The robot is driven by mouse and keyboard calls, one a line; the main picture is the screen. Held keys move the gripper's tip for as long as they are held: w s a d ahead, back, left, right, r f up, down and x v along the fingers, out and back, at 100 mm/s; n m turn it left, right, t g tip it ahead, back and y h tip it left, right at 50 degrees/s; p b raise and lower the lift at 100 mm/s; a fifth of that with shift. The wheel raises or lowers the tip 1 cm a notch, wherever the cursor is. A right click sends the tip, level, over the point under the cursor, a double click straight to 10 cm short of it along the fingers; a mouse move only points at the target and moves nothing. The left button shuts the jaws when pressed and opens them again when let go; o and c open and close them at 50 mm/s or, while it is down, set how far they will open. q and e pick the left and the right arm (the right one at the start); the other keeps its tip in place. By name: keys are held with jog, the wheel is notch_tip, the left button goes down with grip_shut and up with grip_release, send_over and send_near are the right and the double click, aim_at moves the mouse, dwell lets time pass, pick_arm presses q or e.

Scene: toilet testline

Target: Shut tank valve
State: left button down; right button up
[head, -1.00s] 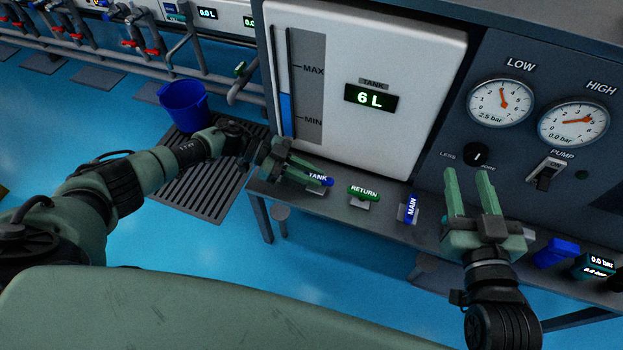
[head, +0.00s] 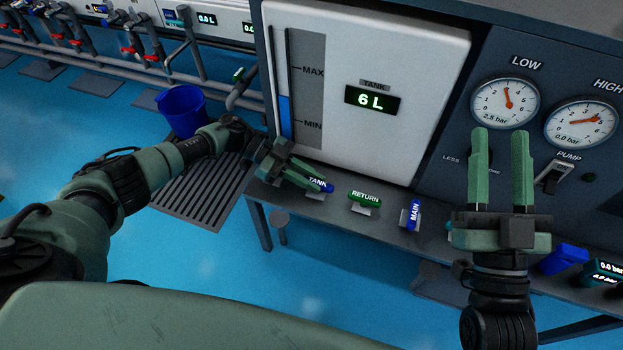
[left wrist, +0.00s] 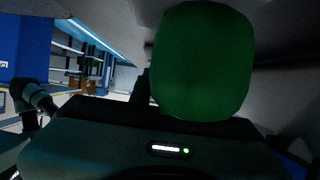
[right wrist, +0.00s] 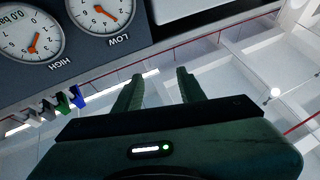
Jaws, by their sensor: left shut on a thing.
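The tank valve has a blue handle (head: 321,185) marked TANK, on the shelf edge below the white tank panel in the head view. My left gripper (head: 300,176) is at its left end, shut on the handle, and hides part of it. In the left wrist view a large green rounded thing (left wrist: 203,60) fills the middle, very close; I cannot tell what it is. My right gripper (head: 501,135) is open and empty, raised in front of the gauge panel. Its two fingers also show apart in the right wrist view (right wrist: 158,85).
The green RETURN handle (head: 364,196) and the upright blue MAIN handle (head: 411,214) stand to the right along the shelf. The tank display (head: 371,99) reads 6 L. A blue bucket (head: 183,112) stands by the floor grate (head: 190,190), behind my left arm.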

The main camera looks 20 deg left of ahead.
pick_arm(q)
jog(key=c, duration=1.3)
grip_release()
jog(key=v, duration=0.8)
jog(key=shift+p, duration=0.35)
pick_arm(e)
jog(key=f+g, duration=0.1)
jog(key=w+f+h, duration=0.1)
jog(key=f, duration=0.1)
jog(key=shift+w+d+g, duration=0.1)
jog(key=shift+w+g, duration=0.1)
jog(key=shift+g, duration=0.2)
pick_arm(q)
jog(key=shift+f, duration=0.1)
